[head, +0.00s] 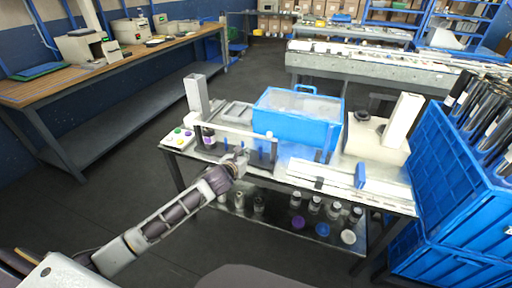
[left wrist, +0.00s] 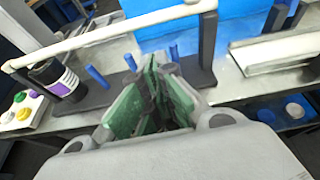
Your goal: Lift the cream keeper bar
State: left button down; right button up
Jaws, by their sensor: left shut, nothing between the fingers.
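The cream keeper bar (head: 238,130) spans the front of the small wrapper fixture on the table's left part. In the left wrist view the bar (left wrist: 120,32) runs across the top, its right end at a dark upright post (left wrist: 207,48). My left gripper (head: 241,158) is just in front of and below the bar, apart from it. In the left wrist view its green-padded fingers (left wrist: 155,105) are together with nothing held. A black roll with a purple and white label (left wrist: 58,80) stands under the bar's left end. My right gripper is out of view.
Blue pegs (left wrist: 130,62) rise from the dark base below the bar. A blue bin (head: 297,120) stands right behind the fixture. A button panel (head: 179,138) lies left, and a pale upright post (head: 196,94) rises behind it. Stacked blue crates (head: 450,165) stand right.

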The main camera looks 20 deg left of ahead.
pick_arm(q)
jog(key=shift+d+r+m, duration=0.25)
jog(key=shift+r+m, duration=0.05)
jog(key=shift+r, duration=0.25)
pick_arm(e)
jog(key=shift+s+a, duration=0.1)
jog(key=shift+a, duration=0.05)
pick_arm(q)
jog(key=shift+w, duration=0.1)
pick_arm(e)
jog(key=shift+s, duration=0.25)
pick_arm(q)
jog(key=b+x, duration=0.1)
jog(key=x, duration=0.7)
jog(key=shift+w+f, duration=0.1)
jog(key=shift+w, duration=0.05)
jog(key=shift+w+f+b, duration=0.15)
jog(key=shift+w+b, duration=0.15)
jog(key=shift+w, duration=0.2)
jog(key=shift+w+f, duration=0.1)
jog(key=shift+w, duration=0.1)
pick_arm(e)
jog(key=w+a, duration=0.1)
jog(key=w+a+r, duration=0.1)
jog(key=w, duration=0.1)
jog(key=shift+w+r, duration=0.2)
